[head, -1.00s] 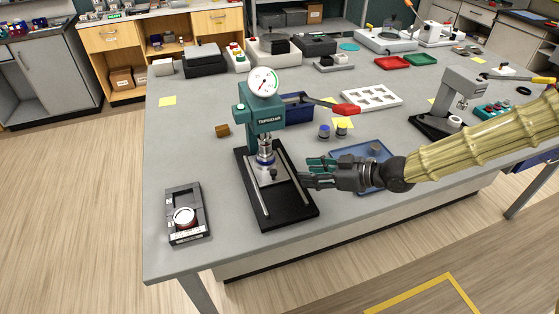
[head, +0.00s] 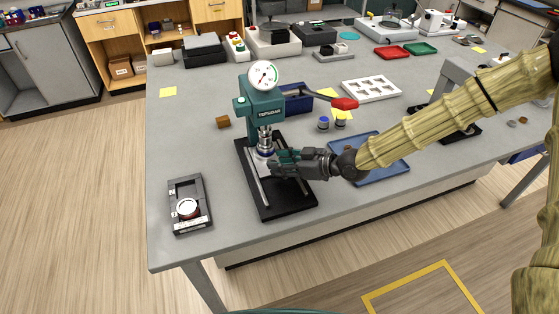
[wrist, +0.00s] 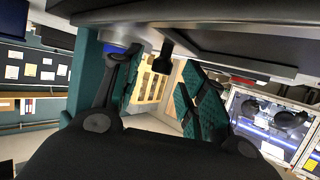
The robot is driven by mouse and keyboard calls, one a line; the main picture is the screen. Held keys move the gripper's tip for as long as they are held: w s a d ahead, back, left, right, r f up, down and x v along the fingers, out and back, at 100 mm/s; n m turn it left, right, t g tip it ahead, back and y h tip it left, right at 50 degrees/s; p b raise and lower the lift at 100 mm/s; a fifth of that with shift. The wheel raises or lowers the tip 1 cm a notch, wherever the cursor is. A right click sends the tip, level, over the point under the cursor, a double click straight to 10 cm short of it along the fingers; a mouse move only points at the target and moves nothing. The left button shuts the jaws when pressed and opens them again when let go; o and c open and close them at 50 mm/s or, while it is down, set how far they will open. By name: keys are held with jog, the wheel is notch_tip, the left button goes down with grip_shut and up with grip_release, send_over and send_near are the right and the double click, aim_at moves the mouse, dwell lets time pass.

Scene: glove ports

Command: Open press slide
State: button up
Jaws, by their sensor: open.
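The teal bench press (head: 266,112) has a round gauge on top and a lever with a red handle (head: 344,104). Its black base (head: 287,208) carries two pale rails. The silver slide plate (head: 262,168) sits under the ram, partly hidden by my gripper. My gripper (head: 276,165) reaches in from the right, low over the base, with its fingers at the slide. In the wrist view, my open fingers (wrist: 155,80) stand apart. A small dark knob (wrist: 167,45) hangs from a grey edge between them; contact cannot be told.
A blue tray (head: 385,176) lies under my arm.

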jog(key=shift+w+a+f, duration=0.1)
jog(key=shift+a+f, duration=0.05)
jog(key=shift+a, duration=0.1)
